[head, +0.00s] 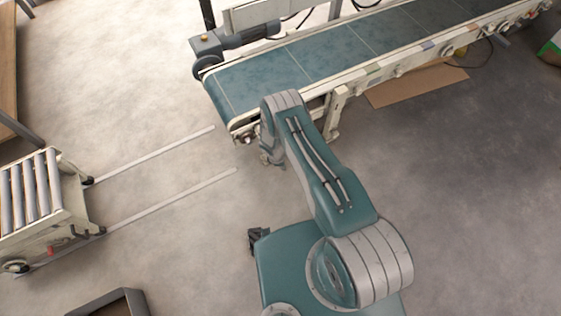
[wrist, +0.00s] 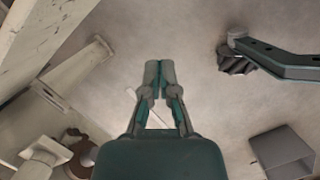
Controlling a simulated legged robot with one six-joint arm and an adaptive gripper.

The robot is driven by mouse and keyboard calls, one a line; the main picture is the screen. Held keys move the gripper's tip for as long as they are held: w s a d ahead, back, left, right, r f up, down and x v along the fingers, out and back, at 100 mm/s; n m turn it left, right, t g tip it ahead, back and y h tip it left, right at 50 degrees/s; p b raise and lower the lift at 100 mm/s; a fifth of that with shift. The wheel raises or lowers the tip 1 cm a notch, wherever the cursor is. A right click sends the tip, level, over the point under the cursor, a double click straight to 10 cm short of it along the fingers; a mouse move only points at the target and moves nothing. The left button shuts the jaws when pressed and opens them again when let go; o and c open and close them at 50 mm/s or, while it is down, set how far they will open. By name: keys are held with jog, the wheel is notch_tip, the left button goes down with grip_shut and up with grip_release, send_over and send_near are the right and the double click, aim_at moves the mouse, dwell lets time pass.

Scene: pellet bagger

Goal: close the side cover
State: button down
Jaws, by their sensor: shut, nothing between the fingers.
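I cannot pick out a side cover with certainty in either view. In the wrist view my gripper (wrist: 160,78) is shut, its two fingertips together with nothing between them, over bare floor. In the head view the gripper end is mostly hidden beneath my teal arm, close to the near left end of the conveyor (head: 300,70). In the wrist view a cream machine frame (wrist: 35,38) crosses the upper left corner, apart from the fingers. A cream post (wrist: 78,72) stands below it.
A roller cart (head: 45,215) stands at the left, with two pale floor rails (head: 160,152) running towards the conveyor. A dark open bin (head: 112,302) lies at the bottom left; a grey open box (wrist: 283,153) shows in the wrist view. Cardboard (head: 415,84) lies under the conveyor.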

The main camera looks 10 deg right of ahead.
jog(key=shift+s+d+f, duration=0.15)
jog(key=shift+d+f, duration=0.2)
jog(key=shift+d, duration=0.4)
jog(key=shift+s+d+f, duration=0.2)
jog(key=shift+d+f, duration=0.1)
jog(key=shift+d, duration=0.4)
jog(key=shift+s+d+f, duration=0.15)
jog(key=shift+d+f, duration=0.2)
jog(key=shift+d, duration=0.4)
jog(key=shift+d, duration=0.1)
